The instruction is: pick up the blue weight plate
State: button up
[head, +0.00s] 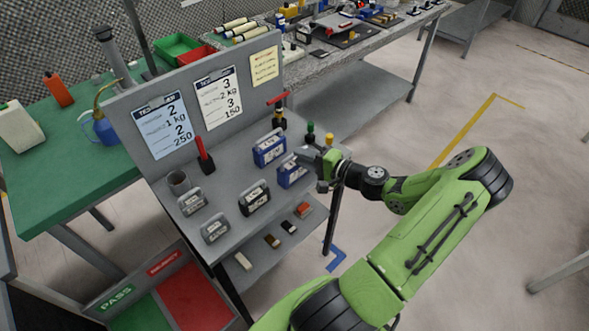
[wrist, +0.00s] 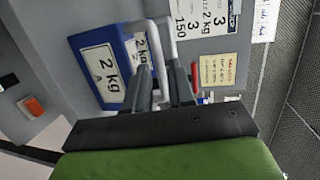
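Two blue weight plates with pale handles and white labels stand on the grey bench: a rear one (head: 269,150) and a front one (head: 293,175). My gripper (head: 318,168) is just right of the front plate, its fingers pointing towards it. In the wrist view a blue plate marked 2 kg (wrist: 122,62) fills the upper left, with a second 2 kg label partly hidden behind its handle. My gripper (wrist: 164,82) shows there with its two dark fingers apart, close to the pale handles. I cannot tell whether a finger touches a handle.
Grey weights (head: 191,201) and a dark weight (head: 254,198) stand left of the blue plates. A red-handled tool (head: 205,157) and a grey cup (head: 178,183) are behind them. A back panel (head: 135,125) with sheets rises behind. A lower shelf (head: 258,262) holds small blocks.

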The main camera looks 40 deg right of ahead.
jog(key=x, duration=0.3)
jog(key=shift+w+f, duration=0.1)
jog(key=shift+w, duration=0.1)
jog(key=shift+s, duration=0.15)
jog(key=shift+c, duration=0.3)
grip_shut()
dwell(0.6)
jog(key=shift+r, duration=0.25)
